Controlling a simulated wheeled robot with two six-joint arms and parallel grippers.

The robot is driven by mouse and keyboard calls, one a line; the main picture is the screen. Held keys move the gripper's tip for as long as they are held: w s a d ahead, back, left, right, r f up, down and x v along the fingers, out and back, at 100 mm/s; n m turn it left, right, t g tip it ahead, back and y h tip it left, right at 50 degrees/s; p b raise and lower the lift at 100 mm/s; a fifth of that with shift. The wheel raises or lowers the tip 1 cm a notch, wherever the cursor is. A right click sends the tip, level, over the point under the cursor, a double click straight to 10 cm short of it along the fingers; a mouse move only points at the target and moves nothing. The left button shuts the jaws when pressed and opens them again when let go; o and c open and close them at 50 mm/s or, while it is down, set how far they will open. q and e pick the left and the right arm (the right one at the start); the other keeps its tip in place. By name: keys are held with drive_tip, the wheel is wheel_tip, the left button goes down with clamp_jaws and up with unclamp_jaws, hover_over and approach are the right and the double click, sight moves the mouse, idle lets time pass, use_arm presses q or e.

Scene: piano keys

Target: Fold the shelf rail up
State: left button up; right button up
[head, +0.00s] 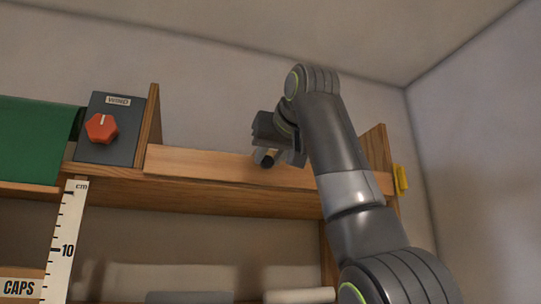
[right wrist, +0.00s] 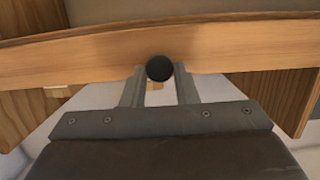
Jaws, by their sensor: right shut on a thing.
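The shelf rail (head: 200,164) is a long light-wood board along the front of the upper shelf, between two wooden side panels. It crosses the whole right wrist view (right wrist: 235,45). A round black knob (right wrist: 159,68) sits on its face and shows between my finger pads in that view. My right gripper (head: 268,157) is at the rail, near its middle, shut on the knob. The fingers (right wrist: 157,88) lie on both sides of the knob. My arm covers the right part of the rail in the head view. My left gripper is not in view.
A dark box with a red knob (head: 101,128) stands left of the shelf's left panel (head: 149,125). A green cloth (head: 35,138) hangs farther left. A white centimetre scale (head: 65,235) stands below. A yellow piece (head: 401,179) is at the right panel (head: 378,148).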

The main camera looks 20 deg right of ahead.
drive_tip(key=o, duration=1)
drive_tip(key=shift+c, duration=0.2)
drive_tip(key=shift+s, duration=0.15)
drive_tip(key=shift+s+b, duration=0.25)
drive_tip(key=shift+b, duration=0.05)
drive_tip(key=s+r+b, duration=0.3)
drive_tip(key=s+b, duration=0.1)
drive_tip(key=s, duration=1.2)
drive_tip(key=shift+s+d+r+b, duration=0.2)
drive_tip(key=shift+s+d+b, duration=0.05)
drive_tip(key=shift+d+b, duration=0.1)
